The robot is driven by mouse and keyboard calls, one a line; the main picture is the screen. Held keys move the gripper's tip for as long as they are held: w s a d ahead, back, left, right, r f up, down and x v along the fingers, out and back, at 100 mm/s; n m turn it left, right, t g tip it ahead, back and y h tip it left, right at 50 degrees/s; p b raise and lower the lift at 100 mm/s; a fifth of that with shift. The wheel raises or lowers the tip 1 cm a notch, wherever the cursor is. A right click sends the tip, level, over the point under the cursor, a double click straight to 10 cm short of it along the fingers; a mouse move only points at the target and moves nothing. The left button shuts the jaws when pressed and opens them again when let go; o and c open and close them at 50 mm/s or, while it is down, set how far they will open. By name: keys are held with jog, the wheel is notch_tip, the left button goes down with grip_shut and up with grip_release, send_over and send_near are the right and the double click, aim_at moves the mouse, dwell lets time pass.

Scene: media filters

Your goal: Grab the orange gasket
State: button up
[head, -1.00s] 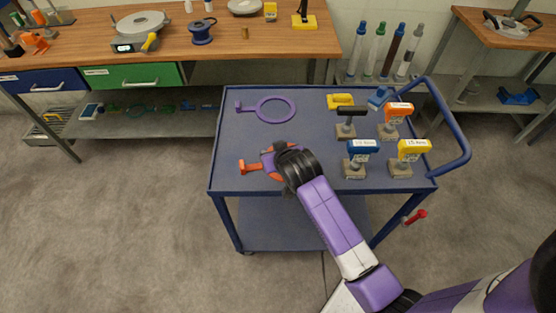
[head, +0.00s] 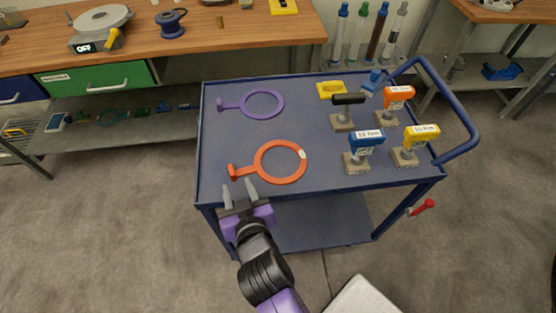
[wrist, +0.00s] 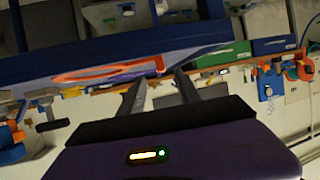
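The orange gasket (head: 259,164) is a flat ring with a short handle pointing left. It lies on the near-left part of the blue cart top (head: 330,178), with a small pale spot on the ring's right side. My gripper (head: 239,187) is at the cart's near-left edge, just in front of the gasket's handle. Its two fingers are apart and empty, pointing toward the handle. In the wrist view, the fingers of my gripper (wrist: 160,82) are spread, and the orange gasket (wrist: 100,75) shows nearly edge-on beyond them, up and left. I cannot tell the exact gap to the handle.
A purple ring with a handle (head: 230,104) lies behind the gasket. Blue (head: 365,143), yellow (head: 420,137), orange (head: 397,97) and black-topped (head: 348,99) devices stand on the right. A wooden bench (head: 250,40) stands behind.

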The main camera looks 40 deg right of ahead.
aim_at(231, 170)
jog(key=shift+w, duration=0.3)
jog(key=shift+w+d, duration=0.1)
jog(key=shift+w, duration=0.2)
jog(key=shift+r+p+x, duration=0.2)
jog(key=shift+p+x, duration=0.55)
jog(key=shift+x, duration=2.8)
jog(key=shift+d, duration=0.1)
grip_shut()
